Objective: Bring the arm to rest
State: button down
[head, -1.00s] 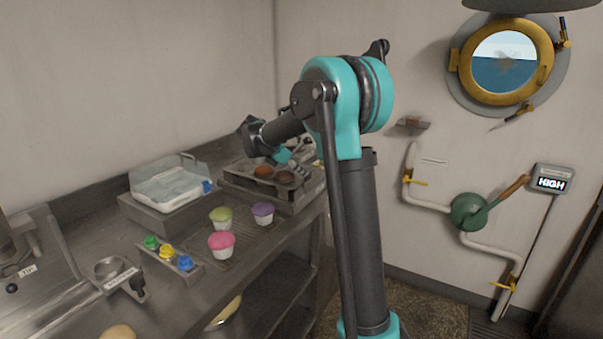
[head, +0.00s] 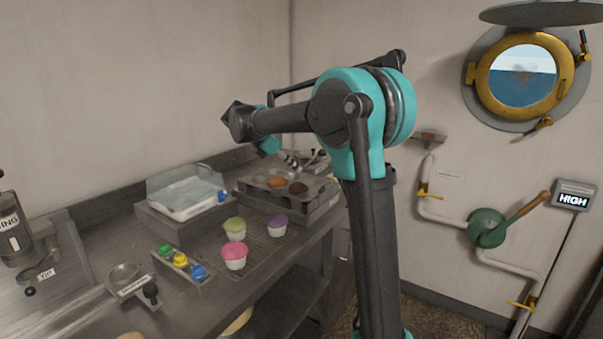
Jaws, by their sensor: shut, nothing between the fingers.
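My arm rises in the middle of the head view, with its dark forearm reaching left over the counter. My gripper (head: 292,161) hangs past a teal wrist part, above the back of the muffin tray. It looks small and partly blends with the things behind it; it is shut with nothing in it.
Pink (head: 234,257), green (head: 235,229) and purple (head: 277,225) cupcakes stand on the counter's rack. Left are a clear-lidded box (head: 178,200) and a colored button panel (head: 183,268). A valve wheel (head: 487,228), pipes and a porthole (head: 521,73) are on the right wall.

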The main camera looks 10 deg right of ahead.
jog(key=shift+a+r, duration=0.1)
jog(key=s+d+f+m+y, duration=0.2)
jog(key=s+d+f+m, duration=0.2)
jog(key=s+f, duration=0.25)
jog(key=s+d+f+m+y, duration=0.2)
jog(key=s+d+f+m, duration=0.1)
jog(key=s+f+m, duration=0.3)
jog(key=s+f+m+t+y, duration=0.1)
jog(key=s+f+m+y, duration=0.3)
jog(key=s+f+m, duration=0.7)
jog(key=s+f, duration=0.4)
jog(key=s, duration=0.4)
jog(key=shift+s+d+f+t+y, duration=0.2)
jog(key=shift+s+f+t+y, duration=0.1)
jog(key=shift+f, duration=0.1)
